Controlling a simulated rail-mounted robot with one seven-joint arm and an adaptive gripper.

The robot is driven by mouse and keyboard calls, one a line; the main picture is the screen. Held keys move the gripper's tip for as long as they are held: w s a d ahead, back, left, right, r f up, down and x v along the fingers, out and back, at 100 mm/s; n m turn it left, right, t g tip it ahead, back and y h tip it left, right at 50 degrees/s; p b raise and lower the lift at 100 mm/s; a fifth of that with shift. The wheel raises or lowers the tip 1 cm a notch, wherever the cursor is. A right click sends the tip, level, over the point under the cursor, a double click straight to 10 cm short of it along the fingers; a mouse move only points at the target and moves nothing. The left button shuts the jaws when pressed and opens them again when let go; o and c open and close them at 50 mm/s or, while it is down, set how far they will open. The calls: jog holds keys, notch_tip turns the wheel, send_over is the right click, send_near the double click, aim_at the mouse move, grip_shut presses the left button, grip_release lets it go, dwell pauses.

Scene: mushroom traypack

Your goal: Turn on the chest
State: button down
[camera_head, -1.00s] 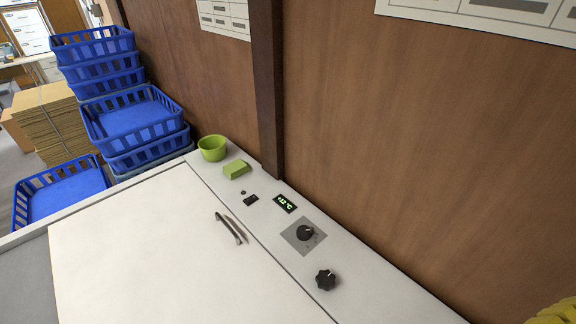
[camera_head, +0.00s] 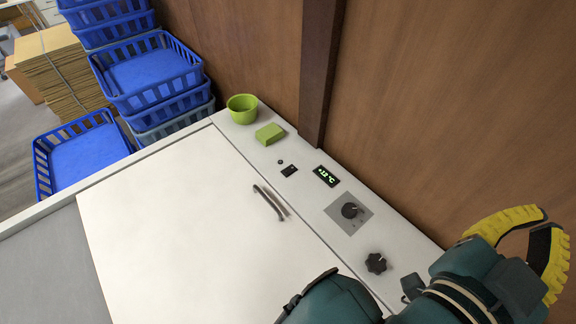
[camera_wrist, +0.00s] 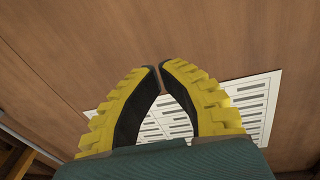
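The white chest (camera_head: 160,230) fills the lower part of the head view, its lid closed, with a dark curved handle (camera_head: 269,203). My gripper (camera_head: 548,218) is at the right, apart from the controls and near the wall. In the wrist view its yellow and black fingers (camera_wrist: 160,66) nearly meet at the tips, empty.
A green bowl (camera_head: 243,108) and a green block (camera_head: 270,134) stand at the strip's far end. A wooden wall (camera_head: 440,100) with a dark post (camera_head: 318,70) runs along the strip. Blue crates (camera_head: 148,72) are stacked at the left. A paper sheet (camera_wrist: 255,100) hangs on the wall.

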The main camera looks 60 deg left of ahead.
jog(key=s+a+f+n+g+y+p, duration=0.1)
jog(key=a+f+g, duration=0.45)
jog(key=a, duration=0.95)
jog(key=s+a+f+n+g+y+p, duration=0.1)
jog(key=a+f+g+p, duration=0.15)
jog(key=a+f, duration=0.95)
jog(key=s+a+f+g+h, duration=0.1)
jog(key=s+a+f, duration=0.1)
jog(key=s+a, duration=0.4)
jog(key=s+a+f+g+h, duration=0.1)
jog(key=s+a+f+g, duration=0.1)
jog(key=s+a, duration=0.5)
jog(key=shift+s+a+f+n, duration=0.2)
jog(key=shift+a+f+n, duration=0.2)
jog(key=shift+a+f, duration=0.3)
jog(key=shift+a, duration=0.15)
jog(key=b, duration=0.2)
send_over(293, 170)
jog(key=s, duration=0.2)
jog(key=f, duration=0.7)
jog(key=shift+d+f, duration=0.2)
jog(key=shift+f, duration=0.1)
notch_tip(293, 170, down, 4)
jog(key=shift+s+f+b, duration=0.1)
jog(key=shift+b, duration=0.5)
